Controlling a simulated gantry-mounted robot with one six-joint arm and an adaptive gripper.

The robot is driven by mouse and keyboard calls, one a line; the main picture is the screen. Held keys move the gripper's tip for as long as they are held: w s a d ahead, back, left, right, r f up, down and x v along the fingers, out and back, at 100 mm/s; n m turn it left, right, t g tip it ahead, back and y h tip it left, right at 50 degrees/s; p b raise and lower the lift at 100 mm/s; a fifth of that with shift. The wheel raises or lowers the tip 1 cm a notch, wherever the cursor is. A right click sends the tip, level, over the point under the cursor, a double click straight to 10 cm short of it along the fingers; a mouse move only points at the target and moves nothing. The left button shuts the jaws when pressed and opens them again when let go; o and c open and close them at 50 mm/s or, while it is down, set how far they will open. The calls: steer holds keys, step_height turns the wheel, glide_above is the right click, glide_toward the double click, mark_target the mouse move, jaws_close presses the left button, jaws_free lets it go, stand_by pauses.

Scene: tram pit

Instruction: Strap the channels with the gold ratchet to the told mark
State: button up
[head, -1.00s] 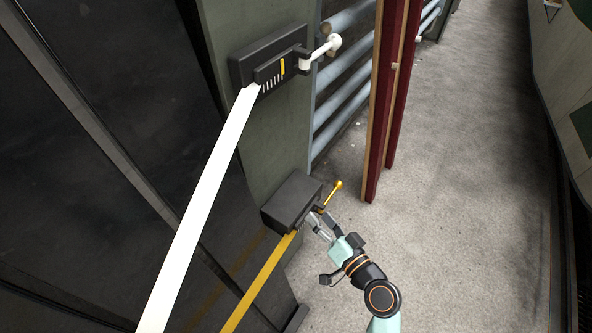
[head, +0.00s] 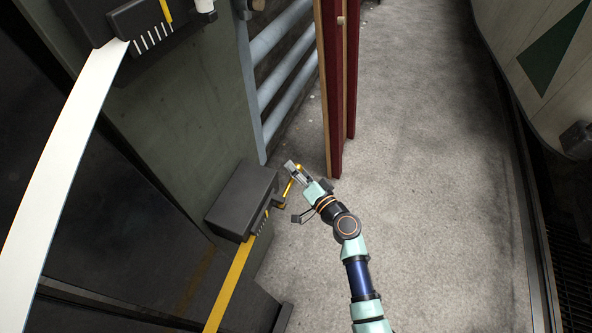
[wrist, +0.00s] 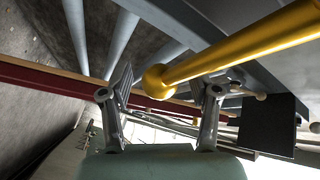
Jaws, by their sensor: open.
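The gold ratchet is a dark box (head: 243,200) low on the grey-green post in the head view. A gold strap (head: 232,285) runs down from it, and a gold lever (head: 289,187) with a ball end sticks out to its right. Small marks on its face are too small to read. My gripper (head: 294,168) is open at the lever's ball end. In the wrist view, the lever (wrist: 240,48) crosses the space between my open fingers, its ball (wrist: 158,82) nearer the left finger. Contact cannot be told. I cannot tell which parts are the channels.
A second dark ratchet (head: 137,22) with a white strap (head: 55,170) and white tick marks sits higher on the post. Grey-blue bars (head: 285,60) and dark red uprights (head: 332,90) stand behind my gripper. Grey floor (head: 420,170) is clear to the right.

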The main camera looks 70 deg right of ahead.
steer(key=shift+w+d, duration=0.15)
steer(key=shift+w, duration=0.05)
jaws_close()
